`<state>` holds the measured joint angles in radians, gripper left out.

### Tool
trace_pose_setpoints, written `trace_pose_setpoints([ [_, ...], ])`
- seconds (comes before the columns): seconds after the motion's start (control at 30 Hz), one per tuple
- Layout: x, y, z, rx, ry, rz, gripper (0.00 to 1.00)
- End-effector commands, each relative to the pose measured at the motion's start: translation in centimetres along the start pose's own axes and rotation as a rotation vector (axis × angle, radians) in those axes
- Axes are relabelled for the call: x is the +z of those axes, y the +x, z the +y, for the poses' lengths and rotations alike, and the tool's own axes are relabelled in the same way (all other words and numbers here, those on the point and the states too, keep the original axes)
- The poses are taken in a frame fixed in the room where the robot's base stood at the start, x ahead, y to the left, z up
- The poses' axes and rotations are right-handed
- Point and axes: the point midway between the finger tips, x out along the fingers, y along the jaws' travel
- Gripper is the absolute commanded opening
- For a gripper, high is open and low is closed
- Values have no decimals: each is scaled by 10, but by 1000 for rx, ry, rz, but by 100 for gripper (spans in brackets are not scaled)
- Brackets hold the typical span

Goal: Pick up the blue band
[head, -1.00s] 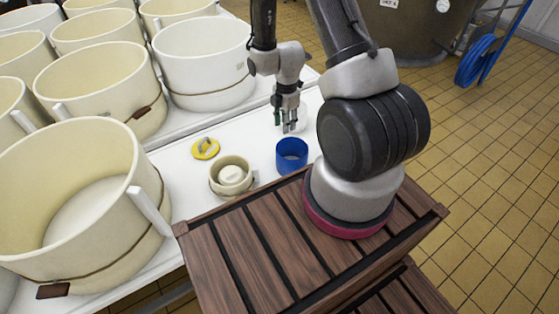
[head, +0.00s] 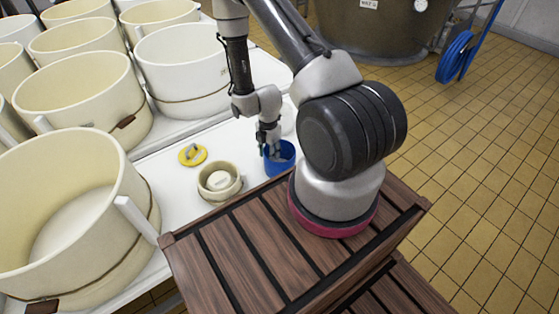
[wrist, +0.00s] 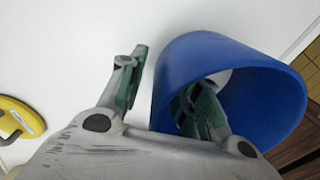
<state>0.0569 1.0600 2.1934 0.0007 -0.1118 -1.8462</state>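The blue band (head: 282,164) is an open ring standing on the white table, right of the cream pot. In the wrist view the blue band (wrist: 213,75) fills the right half. My gripper (head: 268,152) points down at the band's left wall. In the wrist view my gripper (wrist: 160,85) is open, with one finger outside the band on the left and the other inside it. The band's wall lies between the two fingers, and I see a gap on the outer side.
Large cream vats (head: 75,205) line the left. My slatted wooden base is close in front.

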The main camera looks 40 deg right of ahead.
Motion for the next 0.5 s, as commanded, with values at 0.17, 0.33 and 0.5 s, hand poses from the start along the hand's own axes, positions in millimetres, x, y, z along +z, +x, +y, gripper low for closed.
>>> trace_pose_setpoints([
  [0.17,0,0,0,0,0,0,11],
  [0.33,0,0,0,0,0,0,0],
  [0.5,0,-1,0,0,0,0,0],
])
